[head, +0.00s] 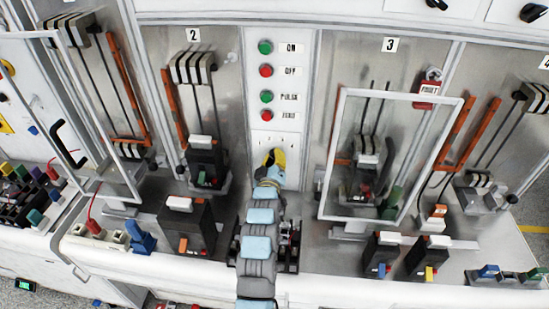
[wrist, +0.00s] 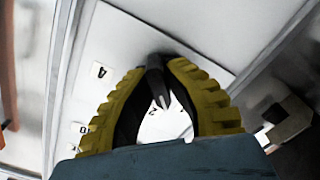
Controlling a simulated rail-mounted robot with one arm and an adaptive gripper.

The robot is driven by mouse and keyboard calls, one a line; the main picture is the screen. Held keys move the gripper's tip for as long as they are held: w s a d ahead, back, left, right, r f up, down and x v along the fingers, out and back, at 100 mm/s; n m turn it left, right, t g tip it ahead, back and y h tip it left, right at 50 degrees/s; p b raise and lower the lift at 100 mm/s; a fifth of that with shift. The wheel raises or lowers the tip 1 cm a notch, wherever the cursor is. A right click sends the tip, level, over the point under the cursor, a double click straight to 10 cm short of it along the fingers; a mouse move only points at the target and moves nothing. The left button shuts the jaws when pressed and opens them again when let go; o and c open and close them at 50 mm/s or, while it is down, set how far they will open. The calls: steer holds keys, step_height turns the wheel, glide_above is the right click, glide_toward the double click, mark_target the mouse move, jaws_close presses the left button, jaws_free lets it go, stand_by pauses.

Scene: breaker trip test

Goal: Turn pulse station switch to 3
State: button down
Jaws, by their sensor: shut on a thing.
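The pulse station panel (head: 279,88) stands between bay 2 and bay 3 in the head view, with green and red buttons labelled ON, OFF, PULSE and a fourth label too small to read surely. My gripper (head: 274,157) is at the lower part of this panel. In the wrist view my gripper's yellow ribbed fingers (wrist: 160,85) are closed around the dark switch knob (wrist: 156,78). The fingers hide part of the dial, and I cannot tell which position the knob points to.
A clear framed door (head: 343,95) stands open in front of bay 3, right of my arm. Dark breaker units (head: 186,225) stand on the shelf left of my arm. Another framed door (head: 72,50) is at far left.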

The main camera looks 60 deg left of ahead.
steer(key=m+b, duration=0.1)
steer(key=m, duration=0.5)
steer(key=shift+f, duration=0.1)
steer(key=m, duration=0.6)
steer(key=shift+f+m+b, duration=0.1)
steer(key=shift+m+b, duration=0.2)
steer(key=shift+b, duration=0.05)
steer(key=c, duration=1.1)
jaws_free()
steer(key=shift+s+d+r, duration=0.2)
steer(key=shift+d, duration=0.25)
steer(key=shift+v, duration=5.5)
